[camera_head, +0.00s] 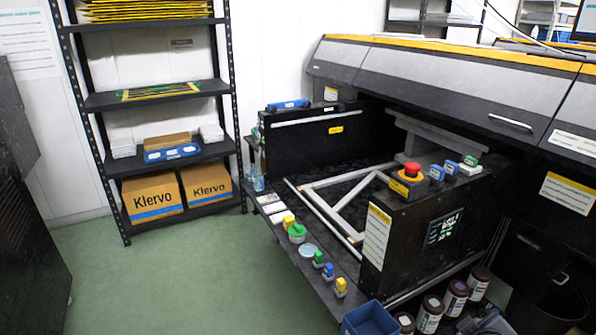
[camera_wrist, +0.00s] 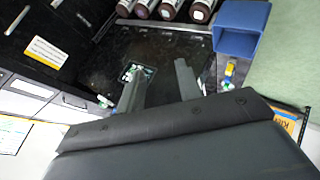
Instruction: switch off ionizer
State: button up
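No part in view can be surely told as the ionizer or its switch. The printer's black control block (camera_head: 408,213) carries a red emergency button (camera_head: 412,169), blue and green switch-like pieces (camera_head: 451,168) on top, and a small lit screen (camera_head: 443,228) on its front. In the wrist view, my gripper (camera_wrist: 160,67) is open, with nothing between its fingers. A small bright panel (camera_wrist: 128,72) shows beside the left finger, which partly covers it. My gripper is not seen in the head view.
Dark bottles (camera_head: 430,312) and a blue bin (camera_head: 370,319) stand near the printer's front; they also show in the wrist view as bottles (camera_wrist: 170,9) and bin (camera_wrist: 240,25). Small colored bottles (camera_head: 328,271) line the ledge. A shelf (camera_head: 160,98) stands left. Green floor is clear.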

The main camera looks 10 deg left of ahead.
jog(key=w+d+f+n+t+b, duration=0.1)
jog(key=b, duration=0.1)
jog(key=w+d+f+n+t+b, duration=0.1)
jog(key=w+b, duration=0.1)
jog(key=w+d+f+n+t+b, duration=0.1)
jog(key=f+t+b, duration=0.1)
jog(key=shift+w+n, duration=0.4)
jog(key=c, duration=0.4)
jog(key=shift+w+d+n+t+y+b, duration=0.3)
jog(key=shift+w+n+t+b, duration=0.2)
jog(key=shift+n+t+b, duration=0.3)
grip_shut()
jog(key=shift+w+r+n+t, duration=0.15)
jog(key=shift+r+n+t, duration=0.15)
jog(key=shift+n, duration=0.1)
